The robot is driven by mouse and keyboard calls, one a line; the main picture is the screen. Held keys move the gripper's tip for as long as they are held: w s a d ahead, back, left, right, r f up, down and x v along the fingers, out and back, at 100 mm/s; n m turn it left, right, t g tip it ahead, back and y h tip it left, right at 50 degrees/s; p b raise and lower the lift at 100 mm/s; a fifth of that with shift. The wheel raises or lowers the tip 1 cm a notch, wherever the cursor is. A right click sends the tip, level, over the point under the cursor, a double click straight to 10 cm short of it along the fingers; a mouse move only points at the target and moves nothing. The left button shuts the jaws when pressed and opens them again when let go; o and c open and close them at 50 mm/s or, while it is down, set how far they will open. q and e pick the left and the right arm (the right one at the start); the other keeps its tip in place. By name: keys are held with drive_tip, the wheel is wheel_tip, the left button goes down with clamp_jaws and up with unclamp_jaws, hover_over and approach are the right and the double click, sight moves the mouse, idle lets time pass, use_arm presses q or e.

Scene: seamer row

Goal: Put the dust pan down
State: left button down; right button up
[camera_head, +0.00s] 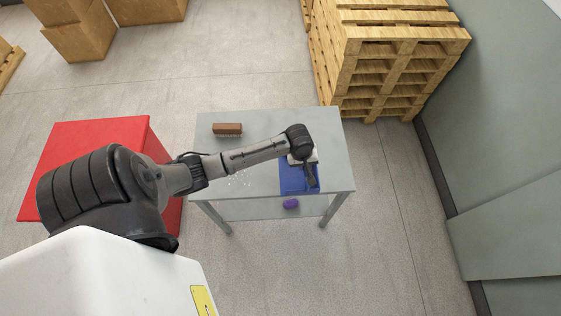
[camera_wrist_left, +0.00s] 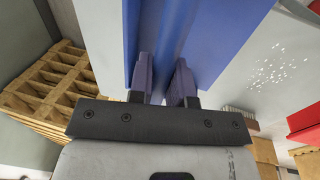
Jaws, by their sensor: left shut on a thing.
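The blue dust pan (camera_head: 290,182) is at the right front part of the grey table (camera_head: 215,190). It fills the upper middle of the left wrist view (camera_wrist_left: 205,35). My left gripper (camera_wrist_left: 165,82) is shut on a narrow blue part of the pan, with one finger on each side. In the head view my left gripper (camera_head: 310,176) is over the pan, and the wrist hides the pan's far end. I cannot tell whether the pan touches the tabletop. My right gripper is not in view.
A brown brush (camera_head: 228,129) lies at the table's back left. Small white bits (camera_head: 238,179) are scattered near the middle. A red box (camera_head: 95,140) stands left, stacked pallets (camera_head: 385,60) behind right. The table's right strip is clear.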

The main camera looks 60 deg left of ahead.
use_arm(q)
drive_tip(key=s+a+f, duration=0.1)
drive_tip(key=a+f, duration=0.1)
drive_tip(key=a, duration=0.1)
drive_tip(key=s+a+f, duration=0.1)
drive_tip(key=a+f, duration=0.1)
drive_tip(key=a, duration=0.2)
drive_tip(key=s+a+f, duration=0.1)
drive_tip(key=a+f, duration=0.1)
drive_tip(key=a, duration=0.1)
drive_tip(key=shift+a+f, duration=0.25)
drive_tip(key=shift+a, duration=0.1)
drive_tip(key=shift+f+b, duration=0.55)
drive_tip(key=shift+f, duration=1.45)
drive_tip(key=shift+f, duration=0.15)
drive_tip(key=c, duration=1.1)
unclamp_jaws()
drive_tip(key=shift+o, duration=0.2)
